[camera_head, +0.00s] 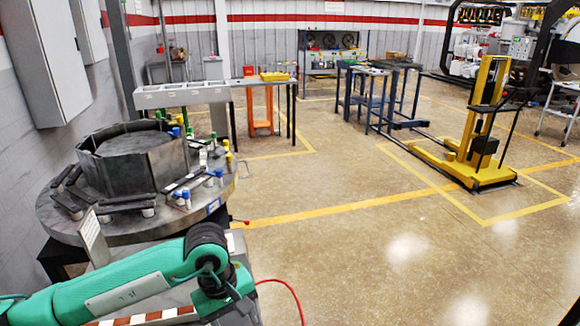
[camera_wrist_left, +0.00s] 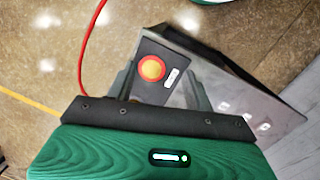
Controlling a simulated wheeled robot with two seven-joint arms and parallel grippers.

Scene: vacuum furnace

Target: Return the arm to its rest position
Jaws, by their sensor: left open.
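My left arm (camera_head: 120,287) is green and reaches in from the left at the bottom of the head view. It bends at a black joint, and my left gripper points down there, its fingertips hidden. In the left wrist view my left gripper (camera_wrist_left: 163,84) is open, its grey fingers apart on either side of a black box with a round red-orange button (camera_wrist_left: 152,68). Nothing is seen held between the fingers. I cannot tell whether they touch the box. My right gripper is not in view.
A round grey furnace table (camera_head: 60,222) with a dark metal ring (camera_head: 140,168) stands beside my arm. A red cable (camera_head: 297,297) runs near the gripper. A yellow lifter (camera_head: 480,140) stands far right. Open floor (camera_head: 370,250) lies to the right.

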